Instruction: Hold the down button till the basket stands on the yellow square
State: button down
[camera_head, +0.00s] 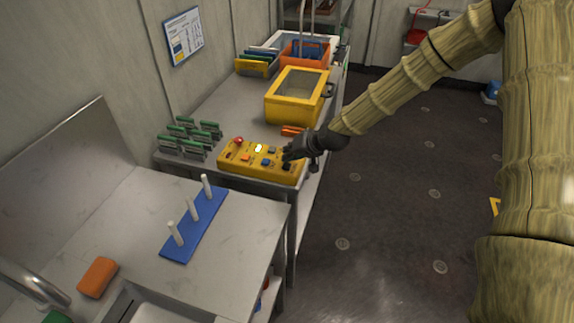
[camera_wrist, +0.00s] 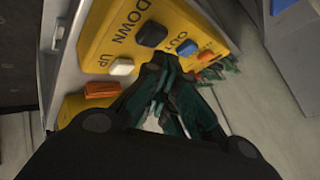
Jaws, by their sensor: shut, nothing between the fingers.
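The yellow control box (camera_head: 232,163) lies on the front end of the grey bench, and it fills the top of the wrist view (camera_wrist: 98,38). There, a black button (camera_wrist: 152,33) is beside the word DOWN, a white button (camera_wrist: 121,66) by UP, and a blue button (camera_wrist: 187,47) near OUT. My gripper (camera_head: 288,161) is shut and empty over the box's right end. In the wrist view its fingertips (camera_wrist: 164,60) are close below the black and blue buttons; I cannot tell whether they touch. A yellow patch (camera_head: 494,206) shows on the floor, partly behind my arm. I cannot make out the basket.
A yellow lidded case (camera_head: 292,112) and an orange bin (camera_head: 304,54) stand farther back on the bench. Green-topped racks (camera_head: 189,140) are left of the box. A blue peg board (camera_head: 178,246) and orange block (camera_head: 98,277) lie on the nearer counter. The dark floor is mostly clear.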

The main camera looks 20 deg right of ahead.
aim_at(289, 163)
jog(key=shift+r+p, duration=1.35)
jog(key=shift+r, duration=1.15)
dwell(1.9)
